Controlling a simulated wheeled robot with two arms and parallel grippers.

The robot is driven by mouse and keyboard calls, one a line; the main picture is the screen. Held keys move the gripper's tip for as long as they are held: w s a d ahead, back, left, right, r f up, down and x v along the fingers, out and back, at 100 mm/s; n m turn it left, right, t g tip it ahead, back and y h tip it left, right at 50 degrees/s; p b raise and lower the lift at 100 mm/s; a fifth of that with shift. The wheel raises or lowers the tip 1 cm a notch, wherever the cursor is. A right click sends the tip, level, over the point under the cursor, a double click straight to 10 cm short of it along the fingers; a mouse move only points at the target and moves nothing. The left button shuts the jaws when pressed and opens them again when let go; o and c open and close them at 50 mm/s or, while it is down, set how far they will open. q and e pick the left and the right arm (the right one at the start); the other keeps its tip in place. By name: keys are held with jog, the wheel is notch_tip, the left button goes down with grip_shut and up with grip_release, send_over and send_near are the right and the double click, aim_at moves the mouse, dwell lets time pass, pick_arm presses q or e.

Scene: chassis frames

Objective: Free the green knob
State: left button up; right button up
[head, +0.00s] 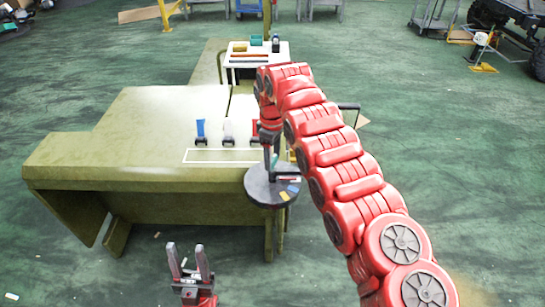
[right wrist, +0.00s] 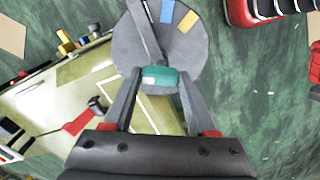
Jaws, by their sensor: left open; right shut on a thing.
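The green knob (right wrist: 160,77) sits between the two fingertips of my right gripper (right wrist: 159,84), which is shut on it. A dark bar (right wrist: 146,30) runs from the knob across a round grey disc (right wrist: 188,58). The disc also shows in the head view (head: 258,190), at the right front edge of the olive bench, with blue and yellow patches on it. In the head view the knob is small and my right arm hides much around it. My left gripper (head: 187,252) is open and empty, pointing up in front of the bench.
The olive bench (head: 150,110) carries a blue lever (head: 201,128), a white lever (head: 229,127) and a red one, partly screened by my arm. A white table (head: 240,60) with small items stands behind.

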jog(key=n, duration=0.5)
dwell(0.6)
jog(key=o, duration=1.4)
jog(key=shift+c, duration=0.2)
